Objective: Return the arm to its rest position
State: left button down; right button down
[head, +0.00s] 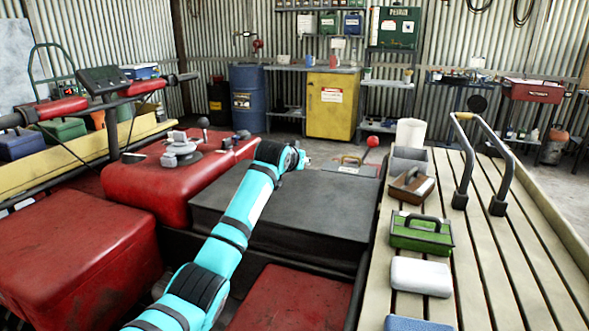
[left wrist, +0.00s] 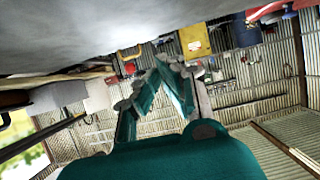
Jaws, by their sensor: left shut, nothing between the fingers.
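My left arm reaches up and forward from the bottom of the head view, over the edge of the dark box. My left gripper (head: 302,161) is at its far end, small and partly hidden by the wrist. In the left wrist view the gripper (left wrist: 170,64) shows two teal fingers that meet at the tips, with nothing held between them. The wrist view is tilted, with a large grey surface along its top. My right gripper is in neither view.
A dark flat-topped box (head: 330,205) lies beneath and right of the arm. Red quad bodywork (head: 165,185) and handlebars (head: 107,92) stand left. A slatted bench (head: 490,240) at right carries a green caddy (head: 422,236), a brown caddy (head: 411,186) and a white block (head: 421,276).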

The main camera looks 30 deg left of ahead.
pick_arm(q)
send_over(294, 191)
dwell(0.4)
